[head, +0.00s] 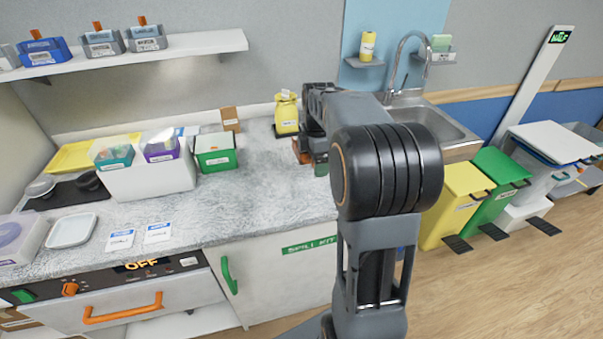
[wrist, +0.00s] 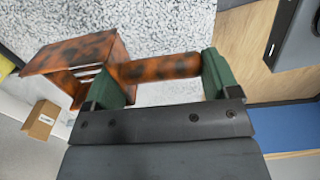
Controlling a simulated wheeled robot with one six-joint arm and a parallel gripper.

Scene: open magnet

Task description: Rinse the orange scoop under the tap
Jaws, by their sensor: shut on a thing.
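The orange scoop (wrist: 82,58) is in the wrist view, with dark brown smears over its bowl and handle. My gripper (wrist: 162,80) is shut on the scoop's handle, which lies between its two green fingers. In the head view a small part of the scoop (head: 299,151) shows beside my gripper (head: 320,168), over the grey speckled counter; my arm hides the rest. The curved metal tap (head: 409,45) stands at the back of the sink (head: 438,127), to the right of my gripper. My arm partly covers the sink. I cannot see water running.
A yellow jug (head: 286,116) stands on the counter close behind my gripper. A green box (head: 215,152) and a white holder (head: 150,183) with bins stand to the left. A yellow bin (head: 453,205) and a green bin (head: 497,178) stand on the floor at right.

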